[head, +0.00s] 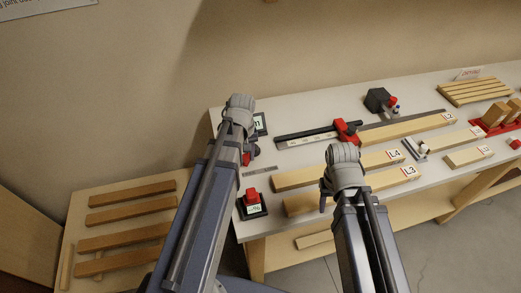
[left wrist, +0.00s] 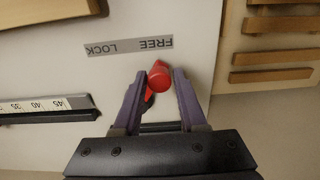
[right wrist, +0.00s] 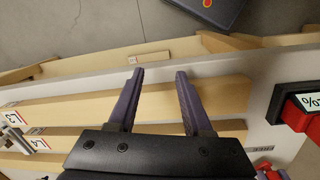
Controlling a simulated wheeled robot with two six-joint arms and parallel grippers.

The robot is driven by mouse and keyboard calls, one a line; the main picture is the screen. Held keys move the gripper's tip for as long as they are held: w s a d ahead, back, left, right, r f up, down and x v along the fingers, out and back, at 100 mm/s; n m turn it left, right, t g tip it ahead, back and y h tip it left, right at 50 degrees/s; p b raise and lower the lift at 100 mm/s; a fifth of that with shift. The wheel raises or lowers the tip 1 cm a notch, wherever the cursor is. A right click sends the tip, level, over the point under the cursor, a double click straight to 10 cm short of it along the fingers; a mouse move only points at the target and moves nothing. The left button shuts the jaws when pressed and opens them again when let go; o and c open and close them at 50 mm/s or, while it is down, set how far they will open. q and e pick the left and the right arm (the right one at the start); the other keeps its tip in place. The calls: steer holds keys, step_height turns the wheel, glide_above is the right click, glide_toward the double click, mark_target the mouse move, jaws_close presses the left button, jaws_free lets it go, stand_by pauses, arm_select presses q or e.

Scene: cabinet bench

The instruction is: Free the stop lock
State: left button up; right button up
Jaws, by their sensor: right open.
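The stop lock's red knob (left wrist: 160,77) shows between my left fingertips in the left wrist view, beside an upside-down label strip (left wrist: 130,47) reading FREE and LOCK. The knob lies toward the FREE end of the strip. My left gripper (left wrist: 159,75) is open around the knob, with a visible gap on the left; I cannot tell whether the right finger touches. In the head view my left gripper (head: 250,155) mostly hides the knob. My right gripper (right wrist: 160,72) is open and empty above the light boards near the bench's front edge.
A scaled rail (head: 305,137) with a red stop block (head: 346,131) lies behind. Boards L4 (head: 340,170) and L3 (head: 390,180) lie near my right gripper. A lower shelf with wooden slats (head: 125,215) is at left.

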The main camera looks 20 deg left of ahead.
arm_select(q)
steer(key=o, duration=0.4)
step_height(320, 180, up, 9)
steer(key=p, duration=0.9)
steer(key=shift+r, duration=0.1)
steer(key=shift+d, duration=0.1)
steer(key=s+d+f+m+b, duration=0.1)
steer(key=s+d+m, duration=0.2)
steer(key=d, duration=0.3)
steer(key=s+d+f+m+b, duration=0.1)
steer(key=s+d+m, duration=0.2)
steer(key=d, duration=0.3)
steer(key=s+d+f+m+y+b, duration=0.1)
steer(key=s+d+m, duration=0.2)
steer(key=d, duration=0.3)
steer(key=shift+s+d+f+m, duration=0.1)
steer(key=shift+s+f+m, duration=0.2)
steer(key=shift+m, duration=0.5)
